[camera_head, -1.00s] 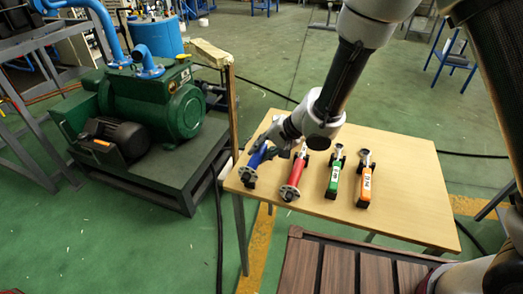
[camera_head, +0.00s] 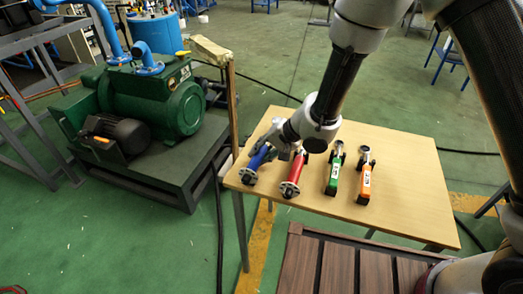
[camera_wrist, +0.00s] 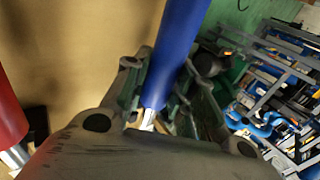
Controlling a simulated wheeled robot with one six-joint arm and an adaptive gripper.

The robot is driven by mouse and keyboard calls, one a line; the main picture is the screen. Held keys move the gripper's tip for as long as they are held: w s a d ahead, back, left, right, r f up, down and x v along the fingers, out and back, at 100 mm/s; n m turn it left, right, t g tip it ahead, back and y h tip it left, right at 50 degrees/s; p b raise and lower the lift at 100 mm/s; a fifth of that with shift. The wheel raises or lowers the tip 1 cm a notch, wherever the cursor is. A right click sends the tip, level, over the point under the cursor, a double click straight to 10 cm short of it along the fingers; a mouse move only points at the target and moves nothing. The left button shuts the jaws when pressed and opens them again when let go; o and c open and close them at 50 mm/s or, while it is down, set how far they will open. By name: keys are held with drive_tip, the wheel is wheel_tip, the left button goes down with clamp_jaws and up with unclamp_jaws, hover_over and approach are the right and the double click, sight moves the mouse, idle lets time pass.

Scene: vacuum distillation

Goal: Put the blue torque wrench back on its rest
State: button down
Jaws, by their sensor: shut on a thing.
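The blue torque wrench (camera_head: 257,159) lies near the left edge of the wooden table (camera_head: 405,180) in the head view. My gripper (camera_head: 272,146) is at its far part, with the fingers closed around it. In the wrist view the blue shaft (camera_wrist: 181,45) runs down between the two fingers of my gripper (camera_wrist: 158,92), with a silvery end below. A round flange shows at the wrench's near end. My gripper and wrist hide its far end. I cannot tell whether it touches its rest, which I cannot make out.
The red wrench (camera_head: 295,175) lies just right of the blue one; its shaft also shows in the wrist view (camera_wrist: 8,108). Green (camera_head: 334,172) and orange (camera_head: 364,180) wrenches lie further right. A post (camera_head: 231,105) stands at the table's left corner. The right part of the table is clear.

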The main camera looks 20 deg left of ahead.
drive_tip(key=shift+f, duration=0.4)
drive_tip(key=c, duration=1.1)
unclamp_jaws()
drive_tip(key=shift+f, duration=0.1)
drive_tip(key=shift+d, duration=0.1)
